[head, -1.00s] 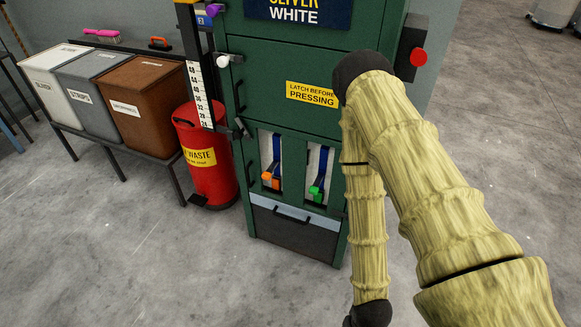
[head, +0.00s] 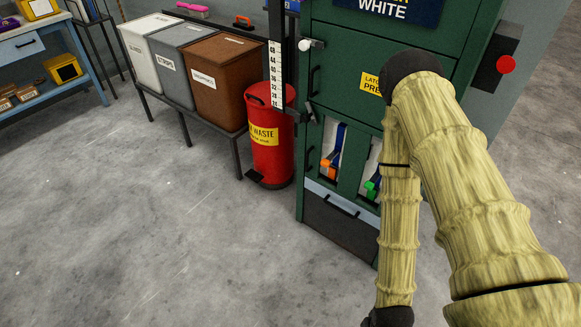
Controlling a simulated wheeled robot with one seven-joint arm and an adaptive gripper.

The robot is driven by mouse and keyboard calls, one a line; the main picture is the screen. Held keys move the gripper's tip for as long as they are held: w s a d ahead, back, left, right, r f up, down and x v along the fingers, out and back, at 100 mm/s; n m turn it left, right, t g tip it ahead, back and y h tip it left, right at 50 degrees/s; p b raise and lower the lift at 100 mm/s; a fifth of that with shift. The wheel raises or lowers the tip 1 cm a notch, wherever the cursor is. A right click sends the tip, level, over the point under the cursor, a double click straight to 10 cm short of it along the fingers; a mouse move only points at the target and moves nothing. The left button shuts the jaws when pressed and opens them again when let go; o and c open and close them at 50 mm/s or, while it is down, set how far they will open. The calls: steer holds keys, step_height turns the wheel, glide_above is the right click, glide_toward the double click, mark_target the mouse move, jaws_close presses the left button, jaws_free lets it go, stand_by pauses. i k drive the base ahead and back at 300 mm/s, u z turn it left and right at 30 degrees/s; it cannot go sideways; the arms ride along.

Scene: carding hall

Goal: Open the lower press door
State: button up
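The green press (head: 345,27) stands right of centre in the head view, partly hidden by my arm. Its lower door (head: 309,160) appears closed and has two upright window slots. An orange-ended blue strap (head: 331,162) shows in the left slot and a green-ended one (head: 373,185) in the right slot. A black handle (head: 311,135) and a dark latch lever (head: 311,112) are at the left edge. The upper door (head: 345,75) is closed, with a white-knobbed latch (head: 306,45) at its upper left. My gripper is outside the view; only my arm shows.
A red waste bin (head: 270,160) stands just left of the press, beside a measuring post (head: 276,75). White, grey and brown bins (head: 222,90) stand on a rack further left. A blue workbench (head: 40,60) is at far left. The floor (head: 130,230) in front is clear.

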mark_target(358, 136)
steer(key=u, duration=0.8)
steer(key=k, duration=1.05)
steer(key=u, duration=1.05)
steer(key=i, duration=1.45)
steer(key=z, duration=1.5)
steer(key=i, duration=0.5)
steer(key=z, duration=0.55)
